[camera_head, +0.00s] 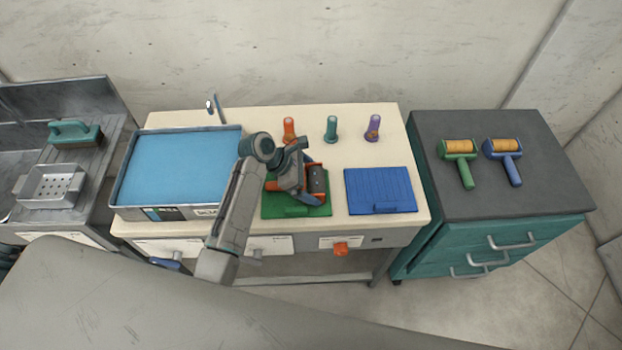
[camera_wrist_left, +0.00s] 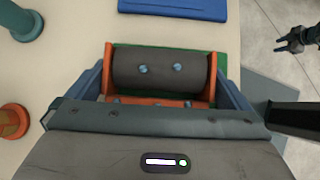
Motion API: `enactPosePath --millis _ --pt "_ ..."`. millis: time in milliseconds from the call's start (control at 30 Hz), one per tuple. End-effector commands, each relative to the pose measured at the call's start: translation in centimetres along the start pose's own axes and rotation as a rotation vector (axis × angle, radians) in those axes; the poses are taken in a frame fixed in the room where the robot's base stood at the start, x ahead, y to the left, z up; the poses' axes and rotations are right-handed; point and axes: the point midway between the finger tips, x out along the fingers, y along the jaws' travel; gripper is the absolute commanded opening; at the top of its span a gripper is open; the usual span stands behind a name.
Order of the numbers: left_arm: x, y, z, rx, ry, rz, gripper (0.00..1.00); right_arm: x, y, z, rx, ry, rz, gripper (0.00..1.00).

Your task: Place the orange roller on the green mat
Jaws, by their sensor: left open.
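The orange roller, a dark cylinder in an orange frame, lies over the green mat (camera_head: 322,210). In the head view the roller (camera_head: 318,179) is partly covered by my left gripper (camera_head: 303,184). In the left wrist view the roller (camera_wrist_left: 158,68) sits between my left gripper's two blue-grey fingers (camera_wrist_left: 163,88), which are open on either side of its orange ends. The green mat also shows behind the roller (camera_wrist_left: 222,62). Whether the fingers touch the roller is unclear. My right gripper (camera_wrist_left: 297,40) seems to show small and dark at the right edge of the left wrist view.
A blue mat (camera_head: 380,188) lies right of the green one. Orange (camera_head: 289,128), teal (camera_head: 331,128) and purple (camera_head: 372,127) posts stand behind. A blue-filled tray (camera_head: 180,165) is left. Green (camera_head: 461,160) and blue (camera_head: 506,160) handled rollers lie on the right cabinet.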

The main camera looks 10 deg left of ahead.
Motion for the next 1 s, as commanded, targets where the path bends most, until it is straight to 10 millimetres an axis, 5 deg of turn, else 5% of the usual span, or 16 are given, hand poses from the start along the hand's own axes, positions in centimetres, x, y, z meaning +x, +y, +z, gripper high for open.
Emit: enactPosePath --millis 167,700,1000 --pt "-1.1 0.1 0.1 0.001 0.001 0.003 1.00 0.4 -0.1 0.0 0.000 0.001 -0.001 0.36" --pt "-11.2 0.1 0.1 0.002 0.002 0.002 1.00 1.7 -0.5 0.1 0.002 0.001 -0.004 0.36" --pt "-12.3 0.0 0.2 0.000 0.000 0.000 1.00 1.7 -0.5 0.1 0.001 0.001 -0.003 0.36"
